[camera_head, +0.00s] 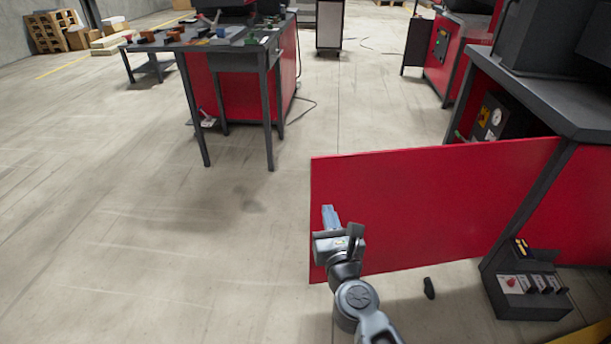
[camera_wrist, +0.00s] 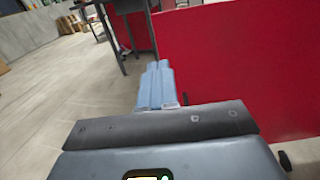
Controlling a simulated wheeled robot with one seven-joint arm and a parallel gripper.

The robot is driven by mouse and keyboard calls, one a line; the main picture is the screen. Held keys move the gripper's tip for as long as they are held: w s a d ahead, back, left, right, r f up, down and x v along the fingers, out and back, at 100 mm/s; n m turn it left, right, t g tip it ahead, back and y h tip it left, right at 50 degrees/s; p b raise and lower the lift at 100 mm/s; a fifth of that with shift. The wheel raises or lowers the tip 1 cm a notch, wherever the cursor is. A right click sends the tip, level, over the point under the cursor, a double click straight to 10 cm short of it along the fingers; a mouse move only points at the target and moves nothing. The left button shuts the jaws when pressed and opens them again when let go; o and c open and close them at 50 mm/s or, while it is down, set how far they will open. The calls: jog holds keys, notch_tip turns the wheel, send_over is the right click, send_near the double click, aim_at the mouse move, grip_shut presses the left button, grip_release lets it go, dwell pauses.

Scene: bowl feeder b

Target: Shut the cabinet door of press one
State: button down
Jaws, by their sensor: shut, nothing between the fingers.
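The red cabinet door (camera_head: 435,200) stands wide open, swung out to the left from the dark-topped press cabinet (camera_head: 555,95) at the right. Its hinge edge is at the cabinet's front corner. The door also fills the right of the wrist view (camera_wrist: 230,65). My gripper (camera_head: 330,217) is in front of the door's left part, near its free edge. Its blue-grey fingers are together and empty in the wrist view (camera_wrist: 156,82). I cannot tell whether the fingers touch the door.
Inside the open cabinet is a panel with a gauge (camera_head: 492,117). A dark control box (camera_head: 527,290) sits at the cabinet's foot. A dark table (camera_head: 235,55) stands behind left. The floor at left is clear.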

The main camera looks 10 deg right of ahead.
aim_at(315, 169)
jog(key=w+b, duration=0.1)
jog(key=w, duration=0.3)
jog(key=w+b, duration=0.1)
jog(key=w, duration=0.3)
jog(key=w+b, duration=0.1)
jog(key=w, duration=0.3)
jog(key=shift+w+d+b, duration=0.3)
jog(key=shift+d+b, duration=0.05)
jog(key=shift+w, duration=0.65)
jog(key=shift+w, duration=0.1)
